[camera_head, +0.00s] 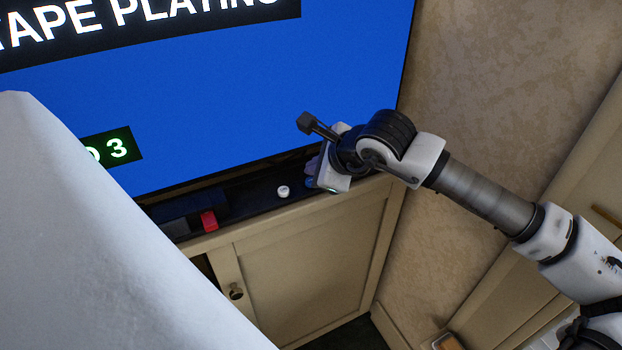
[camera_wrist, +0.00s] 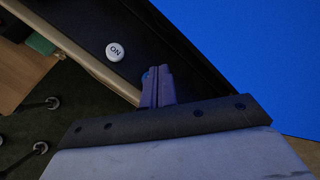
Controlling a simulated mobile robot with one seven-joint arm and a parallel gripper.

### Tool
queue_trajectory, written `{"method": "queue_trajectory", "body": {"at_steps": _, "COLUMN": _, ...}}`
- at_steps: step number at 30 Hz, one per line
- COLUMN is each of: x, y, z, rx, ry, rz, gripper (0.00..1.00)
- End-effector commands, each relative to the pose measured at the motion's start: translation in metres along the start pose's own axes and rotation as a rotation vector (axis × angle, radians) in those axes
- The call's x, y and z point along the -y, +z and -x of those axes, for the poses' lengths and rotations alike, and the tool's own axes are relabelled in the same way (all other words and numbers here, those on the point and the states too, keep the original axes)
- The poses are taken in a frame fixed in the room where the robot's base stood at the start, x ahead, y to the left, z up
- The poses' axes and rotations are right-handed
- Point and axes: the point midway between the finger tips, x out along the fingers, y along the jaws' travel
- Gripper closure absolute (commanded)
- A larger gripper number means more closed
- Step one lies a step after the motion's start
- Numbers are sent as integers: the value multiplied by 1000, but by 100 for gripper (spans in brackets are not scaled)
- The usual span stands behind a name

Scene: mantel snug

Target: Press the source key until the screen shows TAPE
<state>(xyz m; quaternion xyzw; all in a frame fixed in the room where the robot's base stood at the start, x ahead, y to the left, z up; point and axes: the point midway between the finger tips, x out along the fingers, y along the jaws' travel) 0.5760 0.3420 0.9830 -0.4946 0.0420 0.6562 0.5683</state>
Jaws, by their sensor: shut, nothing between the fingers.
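The big screen (camera_head: 270,100) is lit blue. A black banner across its top reads "TAPE PLAYING", partly cut off. A green label low on the left ends in "3", and the rest is hidden behind a pale shape. My gripper (camera_wrist: 157,72) is shut and empty, its fingertips over the dark strip below the screen. A small blue spot (camera_wrist: 147,76) shows at the fingertips, perhaps a key; I cannot tell whether they touch it. A white round button (camera_wrist: 115,51) marked "ON" sits beside the fingers; it also shows in the head view (camera_head: 283,192). No key labelled source is readable.
A red block (camera_head: 209,221) sits on the dark strip farther left. A patterned wall (camera_head: 480,100) stands right of the screen. The pale shape covers the head view's lower left.

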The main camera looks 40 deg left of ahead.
Motion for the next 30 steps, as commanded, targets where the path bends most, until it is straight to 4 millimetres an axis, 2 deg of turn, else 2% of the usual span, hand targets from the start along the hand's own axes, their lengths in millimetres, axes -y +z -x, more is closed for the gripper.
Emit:
{"method": "queue_trajectory", "body": {"at_steps": 5, "x": 2, "y": 2, "z": 3, "rx": 0, "ry": -1, "rz": 0, "gripper": 100}}
{"method": "queue_trajectory", "body": {"at_steps": 19, "x": 24, "y": 24, "z": 33, "rx": 0, "ry": -1, "rz": 1, "gripper": 100}}
{"method": "queue_trajectory", "body": {"at_steps": 30, "x": 25, "y": 25, "z": 35, "rx": 0, "ry": 0, "rz": 0, "gripper": 100}}
